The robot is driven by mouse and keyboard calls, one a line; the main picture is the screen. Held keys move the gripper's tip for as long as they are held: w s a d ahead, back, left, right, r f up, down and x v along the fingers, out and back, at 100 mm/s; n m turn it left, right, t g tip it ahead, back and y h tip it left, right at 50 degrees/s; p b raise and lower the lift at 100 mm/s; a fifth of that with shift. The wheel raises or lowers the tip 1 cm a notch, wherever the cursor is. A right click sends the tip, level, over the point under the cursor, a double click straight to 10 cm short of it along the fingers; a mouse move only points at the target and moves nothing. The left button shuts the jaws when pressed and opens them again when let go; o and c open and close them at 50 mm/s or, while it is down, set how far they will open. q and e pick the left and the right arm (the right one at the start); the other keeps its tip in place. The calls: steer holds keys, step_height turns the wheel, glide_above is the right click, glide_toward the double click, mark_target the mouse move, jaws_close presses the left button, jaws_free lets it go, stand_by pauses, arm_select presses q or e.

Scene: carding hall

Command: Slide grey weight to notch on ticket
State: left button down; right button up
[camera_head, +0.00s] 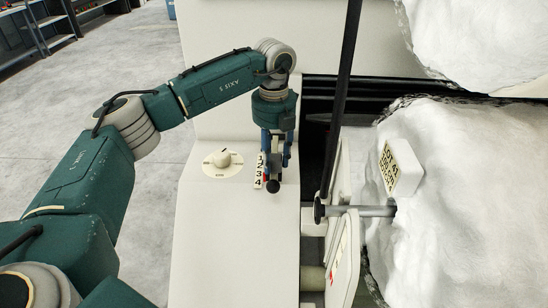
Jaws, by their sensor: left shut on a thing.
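My left gripper (275,165) points down over the pale machine top and is shut on the small grey weight, which is mostly hidden between its fingers. A dark round knob (273,187) shows just below the fingertips. A white number strip (259,170) with black figures 1, 2, 3 and 4 lies directly left of the gripper. My right gripper is not in view.
A dark upright rod (340,100) and a horizontal metal shaft (365,211) stand right of the gripper, by the large white fibre roll (465,200). The front machine top (235,250) is clear.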

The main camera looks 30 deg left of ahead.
mark_target(275, 157)
arm_select(q)
steer(key=c, duration=1.2)
jaws_free()
steer(key=shift+s+d, duration=0.1)
steer(key=shift+d, duration=0.05)
steer(key=shift+w+r, duration=0.15)
steer(key=shift+w, duration=0.05)
step_height(275, 157, up, 12)
steer(key=shift+f, duration=0.2)
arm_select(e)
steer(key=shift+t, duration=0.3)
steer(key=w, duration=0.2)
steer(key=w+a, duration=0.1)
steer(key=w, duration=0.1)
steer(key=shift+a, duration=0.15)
arm_select(q)
steer(key=shift+s, duration=0.1)
